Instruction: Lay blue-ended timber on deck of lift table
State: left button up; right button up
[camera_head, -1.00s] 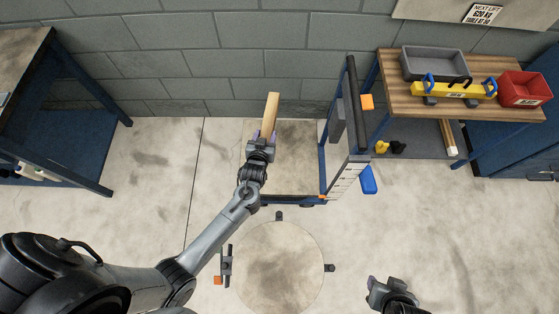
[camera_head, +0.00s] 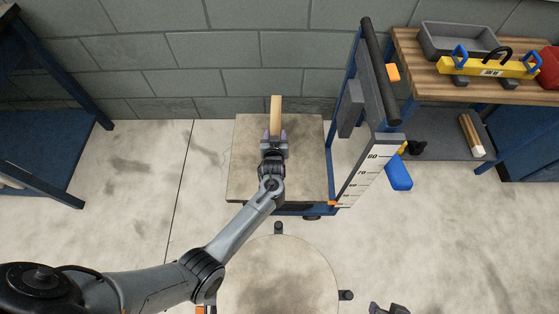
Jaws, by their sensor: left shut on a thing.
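The lift table's deck (camera_head: 245,170) is a stained, pale square top beside the block wall. My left gripper (camera_head: 275,137) is over the middle of the deck, shut on a light wooden timber (camera_head: 276,112). The timber points away from me, towards the wall, roughly in line with the deck's sides. Its near end is hidden by the gripper, and I see no blue end. I cannot tell whether the timber touches the deck. My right gripper (camera_head: 388,308) shows only in part at the bottom edge.
The lift table's upright handle frame (camera_head: 372,80), with a scale (camera_head: 365,172) and blue pedal-like part (camera_head: 398,174), stands right of the deck. A wooden bench (camera_head: 430,78) holds a grey bin (camera_head: 458,38) and yellow lifting beam (camera_head: 487,66). More timber (camera_head: 471,135) lies on its lower shelf.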

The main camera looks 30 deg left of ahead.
pick_arm(q)
jog(key=shift+w+f+b, duration=0.35)
jog(key=shift+f+b, duration=0.25)
jog(key=shift+w+f+b, duration=0.3)
jog(key=shift+f+b, duration=0.25)
jog(key=shift+f, duration=0.05)
jog(key=shift+s+f, duration=0.1)
jog(key=shift+f, duration=0.1)
jog(key=s+a+f+b, duration=0.1)
jog(key=s+f, duration=0.1)
jog(key=s, duration=0.1)
jog(key=s+a+f+b, duration=0.1)
jog(key=s+a+f, duration=0.1)
jog(key=s, duration=0.2)
jog(key=s+a+f+b, duration=0.1)
jog(key=s+f, duration=0.1)
jog(key=s, duration=0.1)
jog(key=shift+s+a+f, duration=0.15)
jog(key=shift+a+f, duration=0.15)
jog(key=shift+f, duration=0.1)
notch_tip(320, 180, down, 4)
jog(key=b, duration=0.3)
pick_arm(e)
notch_tip(320, 180, down, 10)
jog(key=shift+r, duration=0.15)
jog(key=shift+d, duration=0.1)
pick_arm(q)
jog(key=o, duration=1.3)
jog(key=shift+f, duration=0.1)
